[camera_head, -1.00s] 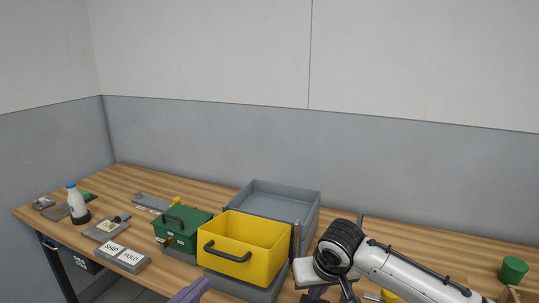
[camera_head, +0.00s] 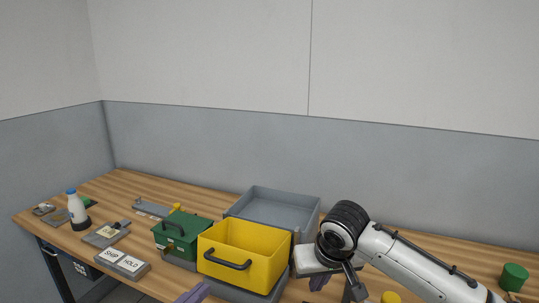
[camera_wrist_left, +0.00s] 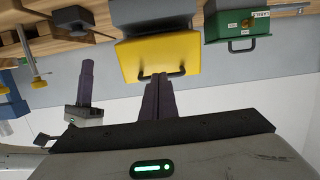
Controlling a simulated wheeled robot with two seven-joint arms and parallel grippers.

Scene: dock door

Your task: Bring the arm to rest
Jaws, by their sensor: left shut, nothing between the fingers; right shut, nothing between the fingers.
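My left gripper (camera_head: 193,294) shows only as purple fingers at the bottom edge of the head view, in front of the yellow bin (camera_head: 222,274). In the left wrist view my left gripper (camera_wrist_left: 161,80) has its fingers together and empty, in line with the handle of the yellow bin (camera_wrist_left: 145,62); I cannot tell the gap. My right arm comes in from the right. My right gripper (camera_head: 319,283) is right of the yellow bin, partly hidden by its wrist. It also shows in the left wrist view (camera_wrist_left: 87,66), shut and empty.
A green box (camera_head: 181,238) stands left of the yellow bin, and a grey tray (camera_head: 253,213) behind it. SHIP and HOLD blocks (camera_head: 122,263), a white bottle (camera_head: 77,209) and a green cylinder (camera_head: 514,277) stand on the wooden bench (camera_head: 150,185). A wall closes the back.

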